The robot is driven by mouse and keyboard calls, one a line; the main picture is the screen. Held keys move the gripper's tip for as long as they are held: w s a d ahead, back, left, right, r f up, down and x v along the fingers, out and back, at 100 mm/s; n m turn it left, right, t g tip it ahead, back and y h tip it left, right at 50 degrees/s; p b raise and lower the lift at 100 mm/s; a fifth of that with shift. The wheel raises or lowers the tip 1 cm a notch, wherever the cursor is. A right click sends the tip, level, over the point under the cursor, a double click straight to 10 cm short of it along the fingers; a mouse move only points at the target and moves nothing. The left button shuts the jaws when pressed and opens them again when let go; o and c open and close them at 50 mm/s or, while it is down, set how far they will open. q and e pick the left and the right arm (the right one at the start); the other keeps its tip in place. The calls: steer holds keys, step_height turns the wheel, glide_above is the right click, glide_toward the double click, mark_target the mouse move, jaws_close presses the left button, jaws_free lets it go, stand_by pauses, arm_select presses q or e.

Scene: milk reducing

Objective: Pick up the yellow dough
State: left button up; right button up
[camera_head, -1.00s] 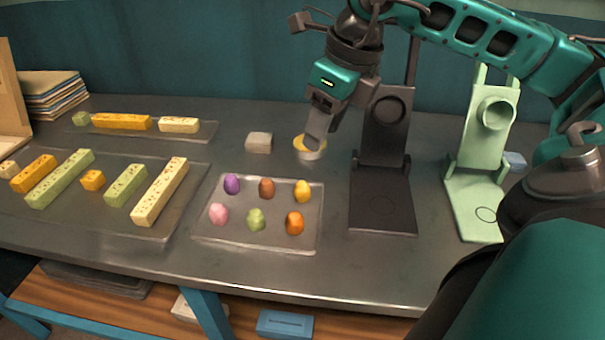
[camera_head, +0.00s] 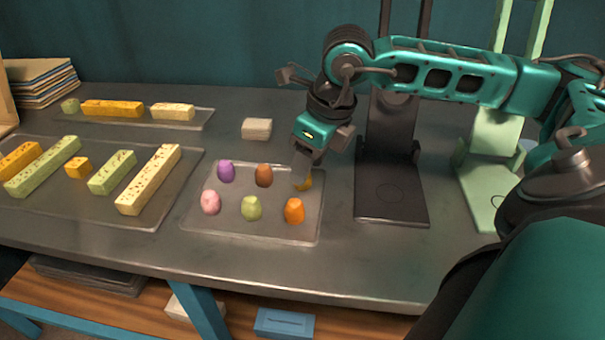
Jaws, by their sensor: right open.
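The yellow dough (camera_head: 303,184) lies at the back right corner of a clear tray (camera_head: 270,235). My right gripper (camera_head: 302,172) is open and comes down from above right, its fingers right at the yellow dough. The fingers hide part of the dough, and I cannot tell whether they touch it. The tray also holds purple (camera_head: 226,171), brown (camera_head: 263,175), pink (camera_head: 211,202), green (camera_head: 251,208) and orange (camera_head: 294,211) dough pieces. My left gripper is not in view.
A dark press stand (camera_head: 391,195) and a light green press stand (camera_head: 480,195) stand right of the tray. A pale block (camera_head: 257,128) lies behind it. A larger tray (camera_head: 150,222) with long coloured bars is at the left. The front of the table is clear.

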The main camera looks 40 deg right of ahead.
steer(key=shift+x, duration=1.5)
steer(key=shift+c, duration=0.4)
steer(key=c, duration=0.7)
